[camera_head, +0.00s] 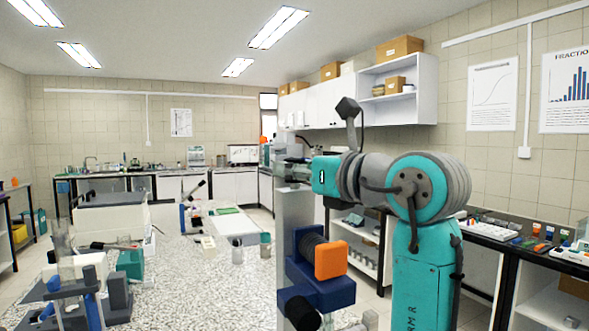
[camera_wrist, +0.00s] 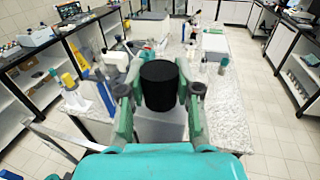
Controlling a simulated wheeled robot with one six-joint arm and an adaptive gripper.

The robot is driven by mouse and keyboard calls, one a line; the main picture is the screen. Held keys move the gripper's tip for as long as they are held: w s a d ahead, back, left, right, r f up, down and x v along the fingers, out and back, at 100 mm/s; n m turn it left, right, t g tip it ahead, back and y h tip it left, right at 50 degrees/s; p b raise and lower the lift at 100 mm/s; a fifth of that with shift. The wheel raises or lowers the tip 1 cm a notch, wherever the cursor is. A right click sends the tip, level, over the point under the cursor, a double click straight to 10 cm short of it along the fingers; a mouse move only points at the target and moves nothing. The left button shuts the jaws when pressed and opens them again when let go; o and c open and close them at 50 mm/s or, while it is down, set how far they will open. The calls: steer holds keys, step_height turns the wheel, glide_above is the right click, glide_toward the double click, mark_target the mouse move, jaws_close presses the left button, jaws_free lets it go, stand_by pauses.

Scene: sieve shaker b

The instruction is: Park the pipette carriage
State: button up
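My gripper shows in the wrist view (camera_wrist: 158,82), with a green finger on each side of a black cylinder (camera_wrist: 159,90). Both fingers appear to touch its sides. In the head view my gripper lies at the far end of my teal arm, mostly hidden by the arm and a tall pale column. No part is clearly recognisable as the pipette carriage; I cannot tell whether the black cylinder belongs to it.
A speckled bench (camera_head: 200,285) carries a blue stand (camera_head: 75,300) with a clear tube at left, and a grey-topped box (camera_head: 110,200). A blue block with an orange collar (camera_head: 330,260) is near the camera. A side bench (camera_head: 480,228) stands at right. Floor shows between benches.

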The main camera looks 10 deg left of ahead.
jaws_close()
steer(key=shift+d, duration=0.1)
steer(key=w+d, duration=0.9)
steer(key=d, duration=0.4)
steer(key=shift+d, duration=0.2)
steer(key=shift+w, duration=0.1)
steer(key=o, duration=0.8)
jaws_free()
steer(key=shift+d, duration=0.15)
steer(key=v, duration=1.1)
steer(key=shift+s+d, duration=0.3)
